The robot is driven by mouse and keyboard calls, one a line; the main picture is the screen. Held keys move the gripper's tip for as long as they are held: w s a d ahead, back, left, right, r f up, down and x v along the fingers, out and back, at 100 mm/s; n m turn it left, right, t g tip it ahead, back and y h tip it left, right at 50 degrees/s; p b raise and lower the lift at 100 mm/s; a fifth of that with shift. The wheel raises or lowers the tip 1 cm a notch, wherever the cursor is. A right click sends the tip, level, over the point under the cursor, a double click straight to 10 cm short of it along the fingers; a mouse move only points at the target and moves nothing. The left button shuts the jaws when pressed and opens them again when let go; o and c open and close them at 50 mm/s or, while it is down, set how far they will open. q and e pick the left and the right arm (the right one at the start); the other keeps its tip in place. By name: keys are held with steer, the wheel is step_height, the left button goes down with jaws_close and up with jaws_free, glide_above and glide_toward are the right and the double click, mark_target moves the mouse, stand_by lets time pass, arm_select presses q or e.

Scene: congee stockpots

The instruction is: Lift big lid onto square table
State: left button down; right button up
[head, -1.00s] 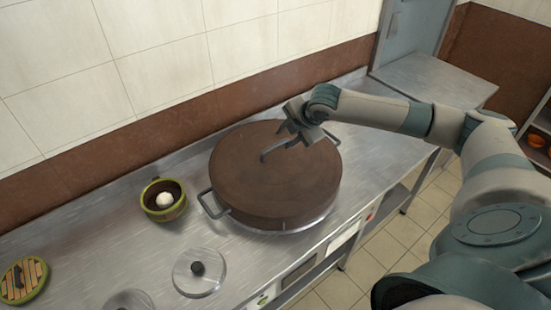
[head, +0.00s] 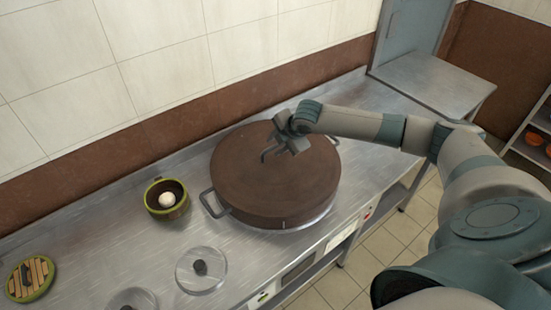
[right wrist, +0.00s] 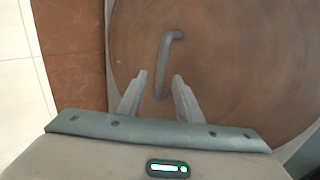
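The big lid (head: 255,190) is a wide round brown disc on the large pot on the steel counter. Its grey bar handle (head: 267,154) stands on top, partly hidden by my right gripper (head: 287,147). In the right wrist view, my right gripper (right wrist: 160,85) is open, and its two fingers lie either side of the near end of the handle (right wrist: 168,55), with gaps showing. A square metal table (head: 432,78) stands beyond the counter at the upper right, its top bare. My left gripper is not in view.
A green-rimmed bowl (head: 167,198) with a white ball, two small clear lids (head: 201,270) and a slatted round lid (head: 30,278) lie on the counter left of the pot. A side handle (head: 213,204) sticks out from the pot. Shelves (head: 538,135) stand far right.

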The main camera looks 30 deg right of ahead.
steer(key=shift+x, duration=0.9)
steer(key=shift+d, duration=0.1)
jaws_close()
stand_by(0.9)
steer(key=shift+r, duration=0.1)
